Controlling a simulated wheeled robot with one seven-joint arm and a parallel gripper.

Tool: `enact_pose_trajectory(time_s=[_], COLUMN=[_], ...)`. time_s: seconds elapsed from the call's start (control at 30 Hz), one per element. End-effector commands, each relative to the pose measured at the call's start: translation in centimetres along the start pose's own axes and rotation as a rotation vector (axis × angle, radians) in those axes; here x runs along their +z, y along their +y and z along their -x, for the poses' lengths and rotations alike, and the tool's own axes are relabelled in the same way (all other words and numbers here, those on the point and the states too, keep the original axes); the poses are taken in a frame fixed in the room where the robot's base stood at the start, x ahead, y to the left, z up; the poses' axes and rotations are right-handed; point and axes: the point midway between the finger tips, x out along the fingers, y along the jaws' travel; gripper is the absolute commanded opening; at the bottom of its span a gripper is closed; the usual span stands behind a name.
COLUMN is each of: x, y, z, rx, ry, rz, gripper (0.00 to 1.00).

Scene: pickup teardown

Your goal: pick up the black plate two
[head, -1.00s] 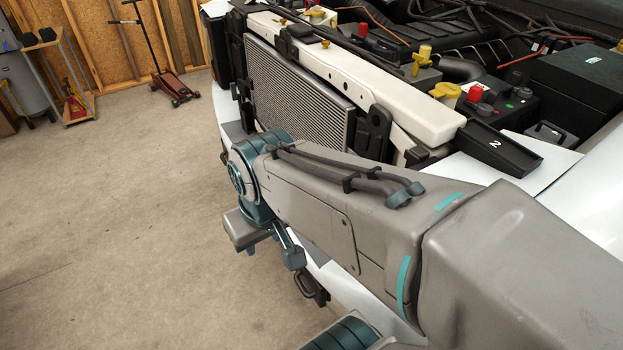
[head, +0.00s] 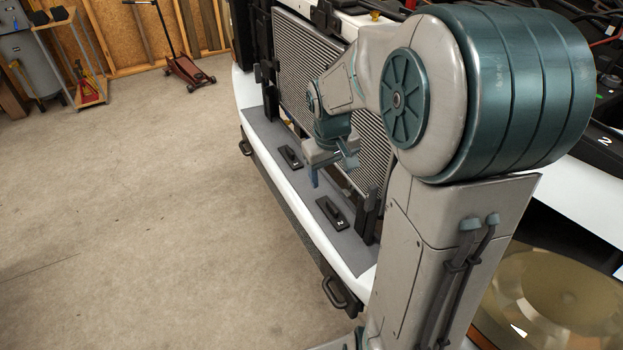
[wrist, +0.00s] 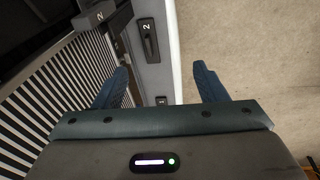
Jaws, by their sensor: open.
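A small black plate marked 2 (head: 331,213) lies on the grey strip of the white front ledge. It also shows in the wrist view (wrist: 149,40), above and between the fingertips. A similar black plate (head: 290,157) lies farther back on the strip; its mark is not readable in the head view. My gripper (head: 332,168) is open, with blue fingers, in front of the radiator and above the strip. In the wrist view the gripper (wrist: 161,70) holds nothing.
The radiator grille (head: 300,55) stands close behind the gripper. A black bracket (wrist: 97,18) marked 2 shows beside it. A black handle (head: 342,297) juts from the bumper. The concrete floor (head: 130,200) at left is open. A red floor jack (head: 188,71) stands far back.

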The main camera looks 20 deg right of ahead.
Motion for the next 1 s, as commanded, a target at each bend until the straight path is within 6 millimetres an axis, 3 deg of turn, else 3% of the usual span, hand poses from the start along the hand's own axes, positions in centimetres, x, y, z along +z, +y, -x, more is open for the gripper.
enact_pose_trajectory(time_s=[0.03, 0.1, 0.3, 0.53, 0.8, 1.0], x=[-0.9, -2.3, -4.9, -5.9, -5.9, -5.9], y=[0.8, 1.7, 3.7, 4.6, 3.9, 3.7], z=[-3.1, -5.8, -11.4, -14.1, -19.1, -21.6], rx=[-0.017, -0.037, -0.092, -0.118, -0.12, -0.117], ry=[-0.012, -0.015, -0.007, 0.002, 0.001, 0.002], rz=[0.005, 0.017, 0.038, 0.043, 0.046, 0.044], gripper=[0.65, 0.65, 0.65, 0.65, 0.65, 0.65])
